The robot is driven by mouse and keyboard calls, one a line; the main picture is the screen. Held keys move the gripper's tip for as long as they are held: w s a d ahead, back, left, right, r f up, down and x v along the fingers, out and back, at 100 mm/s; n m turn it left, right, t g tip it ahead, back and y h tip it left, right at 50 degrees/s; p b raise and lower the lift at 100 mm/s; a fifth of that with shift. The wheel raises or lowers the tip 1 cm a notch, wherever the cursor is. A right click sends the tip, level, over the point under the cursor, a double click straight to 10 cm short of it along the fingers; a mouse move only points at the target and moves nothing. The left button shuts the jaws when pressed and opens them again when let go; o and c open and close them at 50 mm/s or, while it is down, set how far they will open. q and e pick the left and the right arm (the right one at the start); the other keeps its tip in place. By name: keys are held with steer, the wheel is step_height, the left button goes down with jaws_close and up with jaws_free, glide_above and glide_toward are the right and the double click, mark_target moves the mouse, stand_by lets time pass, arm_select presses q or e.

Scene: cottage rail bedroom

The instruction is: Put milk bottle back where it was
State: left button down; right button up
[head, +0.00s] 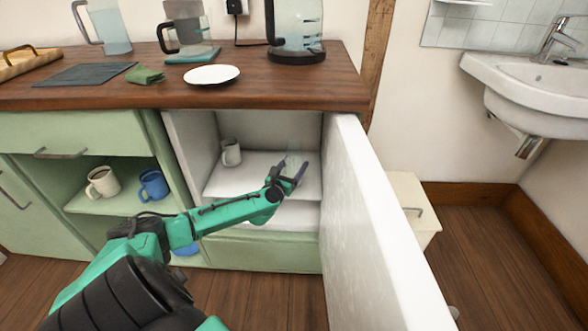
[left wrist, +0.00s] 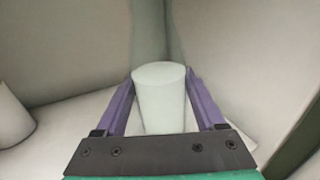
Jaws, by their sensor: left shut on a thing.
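The milk bottle (left wrist: 160,98) shows in the left wrist view as a pale, whitish round shape between the two purple fingers. In the head view the bottle (head: 294,159) is faint and see-through at the fingertips. My left gripper (head: 292,172) is shut on it, inside the open white-lined cabinet, over the right part of the shelf (head: 235,182). I cannot tell whether the bottle's base touches the shelf. My right gripper is not in view.
A pale mug (head: 231,152) stands on the same shelf at the left. The open white door (head: 365,220) stands close to the right of my left gripper. The counter (head: 300,90) lies above the cabinet. Mugs (head: 103,183) stand in the open green compartment.

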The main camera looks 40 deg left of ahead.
mark_target(290, 169)
arm_select(q)
steer(key=shift+c, duration=1.7)
jaws_free()
steer(key=o, duration=0.3)
steer(key=shift+o, duration=0.2)
steer(key=shift+r, duration=0.15)
steer(key=shift+s, duration=0.3)
steer(key=p+v, duration=0.1)
steer(key=v, duration=0.1)
steer(key=shift+s+d+r+p, duration=0.1)
steer(key=shift+s+d+p, duration=0.1)
steer(key=shift+s+p, duration=0.15)
steer(key=p+v, duration=0.2)
steer(key=v, duration=0.6)
steer(key=shift+s+p, duration=0.3)
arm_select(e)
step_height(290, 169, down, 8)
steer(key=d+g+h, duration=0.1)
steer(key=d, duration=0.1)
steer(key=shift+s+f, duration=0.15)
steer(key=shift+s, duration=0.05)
